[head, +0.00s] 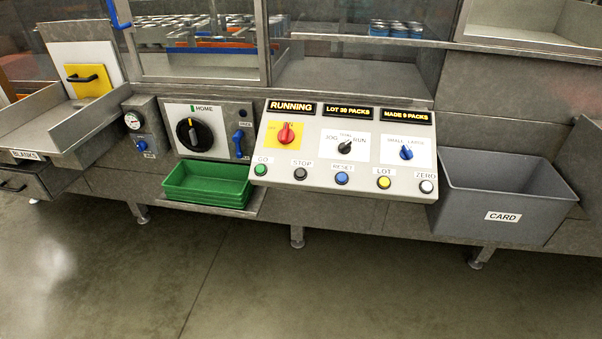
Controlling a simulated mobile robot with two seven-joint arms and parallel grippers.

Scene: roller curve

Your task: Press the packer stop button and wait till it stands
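The packer's control panel (318,183) is a sloped light-grey board in the middle of the head view. The stop button (300,173) is dark, labelled STOP, in the lower row between the green GO button (261,170) and the blue RESET button (341,178). A lit display (291,107) at the panel's upper left reads RUNNING. Displays beside it read LOT 38 PACKS (348,112) and MADE 9 PACKS (405,117). Neither of my grippers is in view.
A grey CARD bin (505,215) stands right of the panel, and green trays (207,184) sit left of it. A dial labelled HOME (189,132) and a blue lever (238,144) are further left. The floor (240,280) in front is clear.

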